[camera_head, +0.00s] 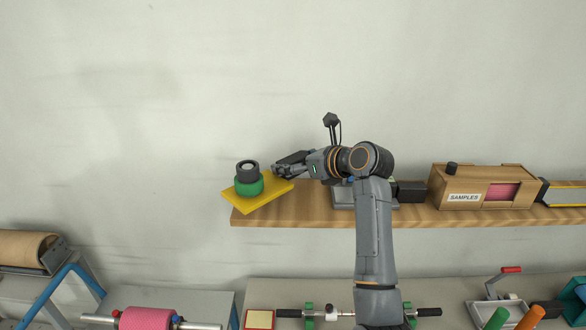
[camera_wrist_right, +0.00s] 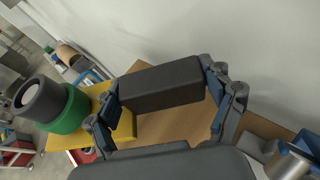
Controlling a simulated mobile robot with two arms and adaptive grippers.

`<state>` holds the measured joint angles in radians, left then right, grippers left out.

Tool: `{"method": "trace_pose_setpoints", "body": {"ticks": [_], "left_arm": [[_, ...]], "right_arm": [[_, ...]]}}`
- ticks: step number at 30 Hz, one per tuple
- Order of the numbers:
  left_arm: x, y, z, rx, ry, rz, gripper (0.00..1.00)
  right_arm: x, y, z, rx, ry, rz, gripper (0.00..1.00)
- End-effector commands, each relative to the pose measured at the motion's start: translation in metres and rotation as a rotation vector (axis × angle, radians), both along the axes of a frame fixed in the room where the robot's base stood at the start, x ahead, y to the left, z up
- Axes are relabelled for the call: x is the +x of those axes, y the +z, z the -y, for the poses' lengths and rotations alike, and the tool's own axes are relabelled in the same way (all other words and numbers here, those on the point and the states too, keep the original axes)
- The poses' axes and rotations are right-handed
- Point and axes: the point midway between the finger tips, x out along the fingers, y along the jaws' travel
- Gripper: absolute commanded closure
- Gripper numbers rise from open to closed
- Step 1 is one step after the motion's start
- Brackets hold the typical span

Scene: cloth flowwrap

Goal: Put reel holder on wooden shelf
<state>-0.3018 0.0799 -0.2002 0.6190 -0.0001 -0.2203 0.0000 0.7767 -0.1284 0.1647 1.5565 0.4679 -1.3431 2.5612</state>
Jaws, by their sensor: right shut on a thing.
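The reel holder shows as a yellow plate (camera_head: 262,193) carrying a green and dark grey round stack (camera_head: 248,178) on its left part. It is at the left end of the wooden shelf (camera_head: 330,217), turned askew, its left corner out past the shelf end. Whether it touches the shelf is unclear. My right gripper (camera_head: 283,168) is at its right end. In the right wrist view, my right gripper's fingers (camera_wrist_right: 163,112) are shut around a dark grey block (camera_wrist_right: 160,85), seemingly part of the holder; the yellow plate lies partly hidden behind one finger. My left gripper is not in view.
On the shelf to the right stand a grey metal tray (camera_head: 345,197), partly behind my arm, and a wooden SAMPLES box (camera_head: 480,187). A plain wall rises behind. Below are a pink roll (camera_head: 146,318), a brown roll (camera_head: 25,248) and other bench items.

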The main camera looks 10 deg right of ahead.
Motion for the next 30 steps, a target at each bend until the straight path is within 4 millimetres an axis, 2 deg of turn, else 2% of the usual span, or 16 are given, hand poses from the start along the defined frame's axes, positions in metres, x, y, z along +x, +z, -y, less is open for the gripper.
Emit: {"method": "trace_pose_setpoints", "body": {"ticks": [8,12,15,25,26,27,30], "left_arm": [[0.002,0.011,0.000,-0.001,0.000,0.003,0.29],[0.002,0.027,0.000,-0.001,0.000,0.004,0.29],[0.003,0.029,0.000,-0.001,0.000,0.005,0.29],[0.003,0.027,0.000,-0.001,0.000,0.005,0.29],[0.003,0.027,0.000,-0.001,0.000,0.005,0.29],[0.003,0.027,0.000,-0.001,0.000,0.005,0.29],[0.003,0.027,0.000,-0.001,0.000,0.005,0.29]], "right_arm": [[0.018,-0.020,0.000,0.002,-0.001,-0.002,0.57],[0.017,-0.039,0.000,0.001,-0.001,-0.003,0.57],[0.017,-0.048,0.000,0.003,-0.001,0.001,0.57],[0.017,-0.052,-0.001,0.004,0.000,0.001,0.57],[0.017,-0.053,-0.001,0.001,0.001,-0.001,0.15],[0.017,-0.053,-0.001,0.002,0.001,0.000,0.09],[0.017,-0.053,-0.001,0.001,0.001,-0.001,0.09]]}}
